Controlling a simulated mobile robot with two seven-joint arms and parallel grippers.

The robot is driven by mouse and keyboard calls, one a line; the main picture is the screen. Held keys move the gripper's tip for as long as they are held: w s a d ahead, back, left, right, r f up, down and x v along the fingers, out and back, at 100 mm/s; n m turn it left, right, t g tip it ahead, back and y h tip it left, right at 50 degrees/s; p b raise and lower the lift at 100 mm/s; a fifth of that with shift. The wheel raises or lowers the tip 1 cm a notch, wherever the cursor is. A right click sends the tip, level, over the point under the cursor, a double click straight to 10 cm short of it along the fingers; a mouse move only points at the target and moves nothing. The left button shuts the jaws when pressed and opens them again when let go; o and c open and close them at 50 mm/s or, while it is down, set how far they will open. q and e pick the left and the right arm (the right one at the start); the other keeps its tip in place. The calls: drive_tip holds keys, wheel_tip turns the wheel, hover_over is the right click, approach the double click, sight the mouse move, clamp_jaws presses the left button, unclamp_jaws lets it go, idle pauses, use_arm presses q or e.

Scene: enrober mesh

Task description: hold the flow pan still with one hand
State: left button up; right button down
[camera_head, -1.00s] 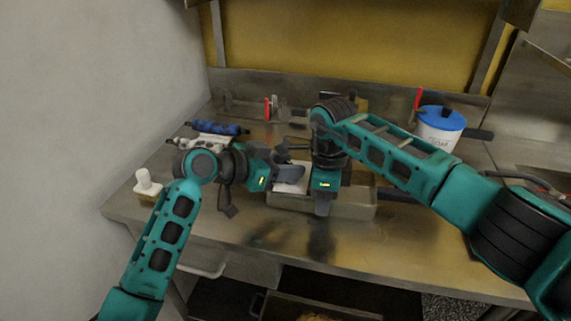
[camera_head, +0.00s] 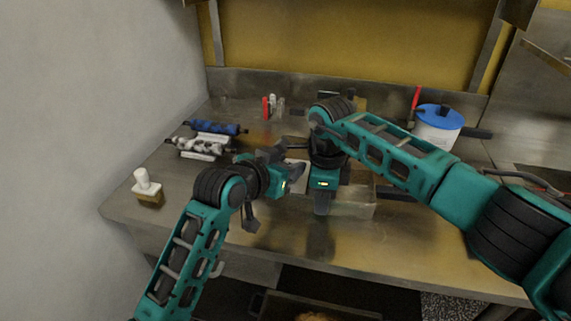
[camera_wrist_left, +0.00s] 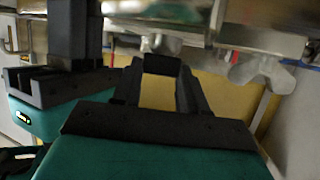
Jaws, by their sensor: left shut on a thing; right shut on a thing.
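The flow pan (camera_head: 358,207) is a shallow metal pan on the steel table, partly hidden behind my arms. My right gripper (camera_head: 322,205) points down at the pan's front wall and is shut on it. My left gripper (camera_head: 297,179) is the higher one, reaching in from the left over the pan's left part. In the left wrist view its fingers (camera_wrist_left: 161,68) close together at a silvery metal part (camera_wrist_left: 160,44). That part is blurred, and its shape at the fingertips is hard to tell. A wing-shaped metal piece (camera_wrist_left: 265,74) hangs to its right.
A white-handled brush (camera_head: 147,187) stands at the table's left front. Blue (camera_head: 214,127) and white-marbled (camera_head: 199,145) rollers lie behind it. A white pot with a blue lid (camera_head: 440,117) stands at the right rear. The table front is clear.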

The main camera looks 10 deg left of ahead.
idle(0.3)
use_arm(q)
drive_tip(key=o, duration=1.1)
drive_tip(key=shift+c, duration=0.2)
drive_tip(key=shift+s, duration=0.1)
drive_tip(key=v, duration=1.1)
drive_tip(key=shift+s+r, duration=0.2)
drive_tip(key=shift+s, duration=0.15)
drive_tip(key=shift+a, duration=0.15)
drive_tip(key=shift+c, duration=0.3)
